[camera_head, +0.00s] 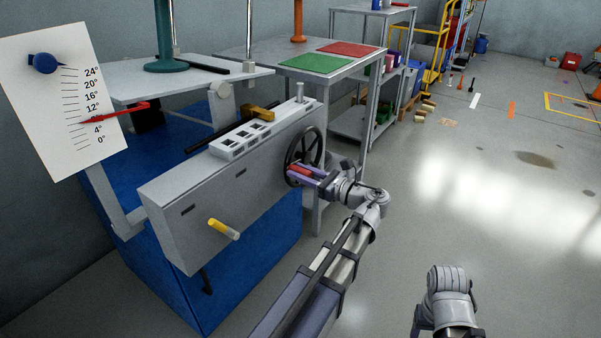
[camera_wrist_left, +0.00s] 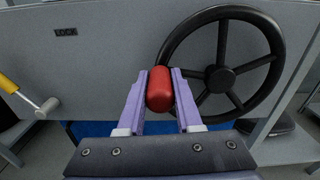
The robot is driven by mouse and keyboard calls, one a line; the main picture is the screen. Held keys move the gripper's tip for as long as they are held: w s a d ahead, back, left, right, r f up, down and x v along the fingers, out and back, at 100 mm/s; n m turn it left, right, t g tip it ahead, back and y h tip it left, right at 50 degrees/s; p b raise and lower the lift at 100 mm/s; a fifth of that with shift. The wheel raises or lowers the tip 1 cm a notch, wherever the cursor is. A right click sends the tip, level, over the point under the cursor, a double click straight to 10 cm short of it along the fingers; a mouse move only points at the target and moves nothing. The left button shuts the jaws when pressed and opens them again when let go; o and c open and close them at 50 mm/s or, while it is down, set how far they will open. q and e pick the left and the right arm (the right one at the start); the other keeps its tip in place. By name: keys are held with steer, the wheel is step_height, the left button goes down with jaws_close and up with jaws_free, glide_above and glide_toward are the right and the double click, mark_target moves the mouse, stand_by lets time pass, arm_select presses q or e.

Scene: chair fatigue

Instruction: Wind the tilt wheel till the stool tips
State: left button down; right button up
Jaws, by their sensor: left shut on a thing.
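The tilt wheel (camera_head: 318,143) is a black spoked handwheel on the right end of the grey machine; it also shows in the left wrist view (camera_wrist_left: 222,80). Its red handle (camera_wrist_left: 160,90) sits at the left of the rim. My left gripper (camera_head: 298,174) is shut on that handle, one purple finger on each side. The stool's teal base and post (camera_head: 166,66) stand on a pale plate (camera_head: 200,84), and its top is out of frame. A white dial (camera_head: 60,110) has a red pointer (camera_head: 125,111) between the 4° and 12° marks, and a blue marker near the top.
A table with green (camera_head: 317,63) and red mats stands behind. My right arm shows at lower right over clear floor.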

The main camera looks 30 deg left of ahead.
arm_select(q)
steer(key=shift+w+r+m+p, duration=0.1)
steer(key=shift+r+m+p, duration=0.3)
steer(key=shift+r, duration=0.15)
steer(key=shift+w+r+m+p, duration=0.2)
steer(key=shift+r+m+p, duration=0.15)
steer(key=shift+m, duration=0.45)
steer(key=c, duration=0.6)
jaws_free()
steer(key=shift+d, duration=0.1)
steer(key=d, duration=0.7)
steer(key=shift+s+d, duration=0.35)
